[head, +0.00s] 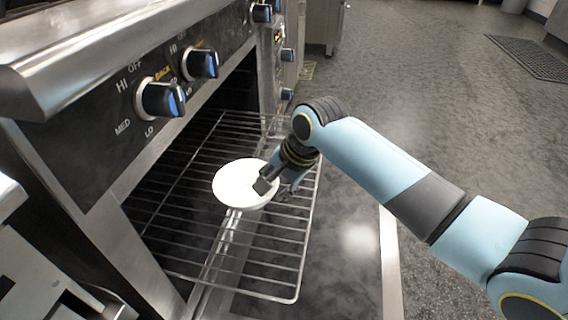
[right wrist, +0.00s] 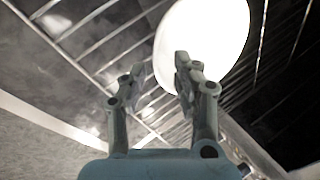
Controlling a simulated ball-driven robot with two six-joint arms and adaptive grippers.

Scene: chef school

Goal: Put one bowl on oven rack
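A white bowl (head: 232,185) is over the wire oven rack (head: 275,285), near its middle, and looks upright and resting on the bars. It also shows in the right wrist view (right wrist: 215,40), bright against the rack bars (right wrist: 90,18). My right gripper (head: 277,190) is at the bowl's right edge. One finger is over the inside of the bowl and the other is outside, so they straddle the rim. In the right wrist view the fingers (right wrist: 160,72) are apart with a clear gap. My left gripper is not in view.
The rack is pulled out of the dark oven cavity (head: 235,92). The oven front with its blue-black knobs (head: 160,98) overhangs on the left. Bare rack shows around the bowl. Open grey floor (head: 430,110) lies to the right, with a dark mat (head: 530,57) farther back.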

